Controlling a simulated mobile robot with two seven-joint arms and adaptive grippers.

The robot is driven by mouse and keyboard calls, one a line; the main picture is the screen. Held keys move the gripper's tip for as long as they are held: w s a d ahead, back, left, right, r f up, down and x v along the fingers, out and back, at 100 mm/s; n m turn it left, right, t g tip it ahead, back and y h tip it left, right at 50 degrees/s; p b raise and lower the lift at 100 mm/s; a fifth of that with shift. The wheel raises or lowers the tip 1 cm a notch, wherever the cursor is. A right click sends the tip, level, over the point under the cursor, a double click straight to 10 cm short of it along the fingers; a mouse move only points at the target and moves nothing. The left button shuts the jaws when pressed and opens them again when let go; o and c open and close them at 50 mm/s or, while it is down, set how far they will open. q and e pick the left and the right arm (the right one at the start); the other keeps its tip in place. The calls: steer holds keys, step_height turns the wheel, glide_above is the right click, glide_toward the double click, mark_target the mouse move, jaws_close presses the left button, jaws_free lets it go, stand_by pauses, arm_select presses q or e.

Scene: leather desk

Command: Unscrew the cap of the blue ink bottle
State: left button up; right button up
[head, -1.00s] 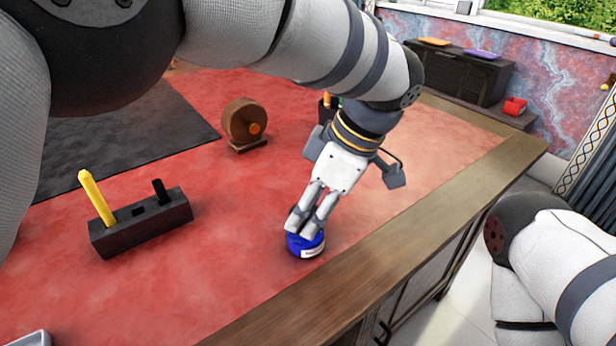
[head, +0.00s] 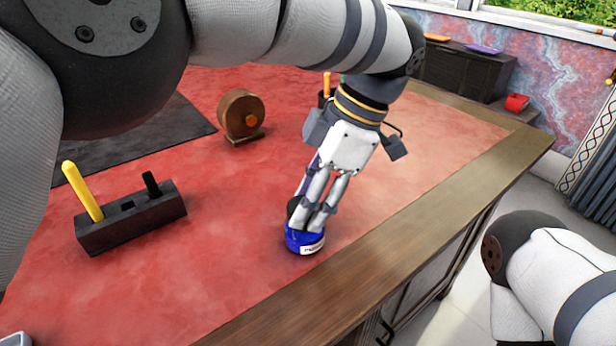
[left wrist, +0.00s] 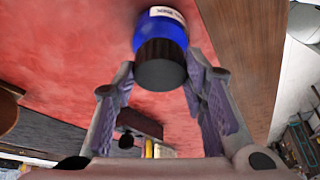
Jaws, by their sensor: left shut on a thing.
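The blue ink bottle (head: 303,240) stands on the red desktop near the wooden front edge, its white label facing the front. Its ribbed black cap (left wrist: 161,62) is still on the bottle (left wrist: 165,32) in the left wrist view. The cap also shows beside the fingers in the head view (head: 294,208). My left gripper (head: 311,216) comes down onto the bottle from above. Its fingers are shut on the cap, one on each side in the left wrist view (left wrist: 160,78). My right arm shows at lower right, but its gripper is out of view.
A dark block (head: 130,217) with a yellow stick and a black piece stands at left. A wooden tape dispenser (head: 241,117) and a dark pen cup (head: 324,99) stand farther back. A dark mat (head: 150,135) lies at back left. The desktop around the bottle is clear.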

arm_select(q)
steer(key=n, duration=0.1)
steer(key=n+g+b, duration=0.1)
steer(key=n, duration=0.1)
steer(key=shift+w+f+b, duration=0.1)
steer(key=shift+f+b, duration=0.15)
steer(key=shift+b, duration=0.05)
steer(key=shift+r+n+g, duration=0.2)
steer(key=shift+n+g, duration=0.1)
steer(key=shift+n, duration=0.1)
arm_select(e)
steer(key=shift+s+f+g, duration=0.3)
steer(key=shift+s+f, duration=0.4)
steer(key=shift+f, duration=0.25)
arm_select(q)
steer(key=shift+w+f+n, duration=0.1)
steer(key=shift+f+n, duration=0.1)
steer(key=shift+n, duration=0.5)
steer(key=shift+n+g+h+b, duration=0.4)
steer(key=shift+n, duration=0.3)
steer(key=shift+a+n, duration=0.1)
steer(key=shift+n, duration=0.5)
steer(key=o, duration=1.2)
steer(key=shift+r, duration=0.1)
arm_select(e)
steer(key=shift+s+f, duration=0.25)
steer(key=shift+f, duration=0.1)
